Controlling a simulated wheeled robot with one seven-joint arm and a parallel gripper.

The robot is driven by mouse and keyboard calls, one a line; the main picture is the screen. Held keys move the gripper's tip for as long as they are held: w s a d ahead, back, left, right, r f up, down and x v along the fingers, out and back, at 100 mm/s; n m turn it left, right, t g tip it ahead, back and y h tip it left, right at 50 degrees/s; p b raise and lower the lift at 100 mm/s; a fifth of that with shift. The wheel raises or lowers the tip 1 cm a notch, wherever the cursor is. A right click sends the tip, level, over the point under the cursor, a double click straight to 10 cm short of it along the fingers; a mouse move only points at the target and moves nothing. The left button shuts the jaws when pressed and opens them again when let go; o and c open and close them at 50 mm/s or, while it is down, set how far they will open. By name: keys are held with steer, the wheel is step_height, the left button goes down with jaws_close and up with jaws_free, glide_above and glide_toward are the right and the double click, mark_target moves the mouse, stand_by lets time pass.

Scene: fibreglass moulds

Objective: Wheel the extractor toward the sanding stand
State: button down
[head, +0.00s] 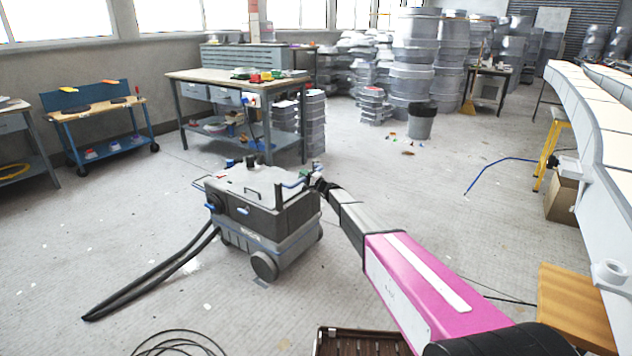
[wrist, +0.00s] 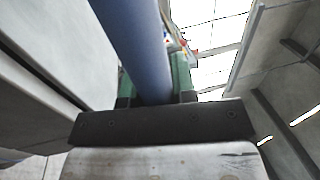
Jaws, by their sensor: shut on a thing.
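The extractor (head: 262,218) is a grey and black box on wheels. It stands upright on the floor in the middle of the head view, with a black hose trailing to the lower left. My gripper (head: 314,183) is at its upper right side, shut on its blue handle bar (head: 294,184). In the wrist view the blue bar (wrist: 137,45) runs between the green fingers of my gripper (wrist: 157,88). A blue stand (head: 98,117) with a tan top, dark discs and small coloured blocks is at the left; it looks like the sanding stand, but no label confirms this.
A workbench (head: 238,80) stands behind the extractor, with grey stacks beside it. A grey bin (head: 422,122) is farther back. A looped cable (head: 180,343) and a brown crate (head: 360,341) lie in front. The floor between extractor and blue stand looks clear.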

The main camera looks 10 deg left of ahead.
steer(key=f+x, duration=0.1)
steer(key=x, duration=0.5)
steer(key=shift+w+a, duration=0.15)
steer(key=shift+a, duration=0.15)
steer(key=shift+f, duration=0.1)
steer(key=c, duration=0.9)
jaws_free()
steer(key=shift+c, duration=0.2)
steer(key=shift+d, duration=0.1)
steer(key=v, duration=1)
steer(key=shift+d, duration=0.25)
steer(key=shift+f, duration=0.1)
